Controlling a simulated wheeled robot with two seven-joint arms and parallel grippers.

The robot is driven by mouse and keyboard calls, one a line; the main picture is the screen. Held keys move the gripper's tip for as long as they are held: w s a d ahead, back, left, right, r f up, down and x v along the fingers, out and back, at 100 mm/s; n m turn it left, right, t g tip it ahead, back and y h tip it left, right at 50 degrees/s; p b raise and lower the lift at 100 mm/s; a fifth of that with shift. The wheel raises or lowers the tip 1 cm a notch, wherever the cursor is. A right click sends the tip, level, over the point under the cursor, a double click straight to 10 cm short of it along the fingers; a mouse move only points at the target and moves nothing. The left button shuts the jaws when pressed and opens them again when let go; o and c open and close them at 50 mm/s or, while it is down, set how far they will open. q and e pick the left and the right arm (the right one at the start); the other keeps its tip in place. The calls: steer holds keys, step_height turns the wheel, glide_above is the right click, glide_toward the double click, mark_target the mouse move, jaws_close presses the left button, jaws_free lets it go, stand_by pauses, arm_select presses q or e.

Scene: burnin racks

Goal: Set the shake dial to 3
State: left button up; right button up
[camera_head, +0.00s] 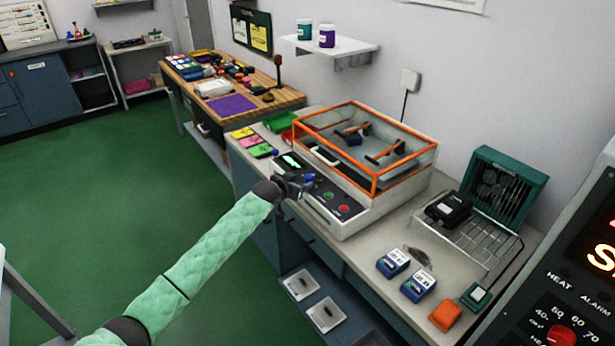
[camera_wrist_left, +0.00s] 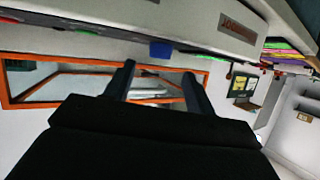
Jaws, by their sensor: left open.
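The shaker (camera_head: 372,212) is a pale box with an orange-framed clear lid and a dark front control panel. A blue knob (camera_head: 309,178), which looks like the shake dial, is on that panel; it also shows in the left wrist view (camera_wrist_left: 160,48). Its pointer and number marks cannot be read. My left gripper (camera_head: 298,184) is at the panel, close to the blue knob and partly covering that area. In the left wrist view its two fingers (camera_wrist_left: 158,72) are apart with nothing between them, and the knob is just beyond the tips. Contact cannot be told.
Green and red buttons (camera_head: 344,209) are right of the knob. The shaker's orange-framed lid (camera_head: 373,183) rises behind the panel. Blue boxes (camera_head: 393,263) and a wire rack (camera_head: 470,240) are to the right on the bench. A heater panel with a red knob (camera_head: 562,336) is at lower right.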

mark_target(308, 178)
arm_select(q)
steer(key=p+x, duration=0.1)
steer(key=x, duration=0.3)
steer(key=shift+w+d, duration=0.2)
steer(key=shift+w, duration=0.1)
steer(key=shift+p+x, duration=0.5)
steer(key=shift+x, duration=0.45)
arm_select(e)
steer(key=shift+s+d+f, duration=0.55)
steer(key=shift+s+f, duration=0.1)
steer(key=shift+f, duration=0.25)
steer(key=shift+s+d+f, duration=0.5)
steer(key=shift+s+f, duration=0.15)
steer(key=shift+f, duration=0.2)
arm_select(q)
steer(key=shift+f, duration=0.1)
steer(key=c, duration=1)
arm_select(e)
steer(key=shift+w+d, duration=0.1)
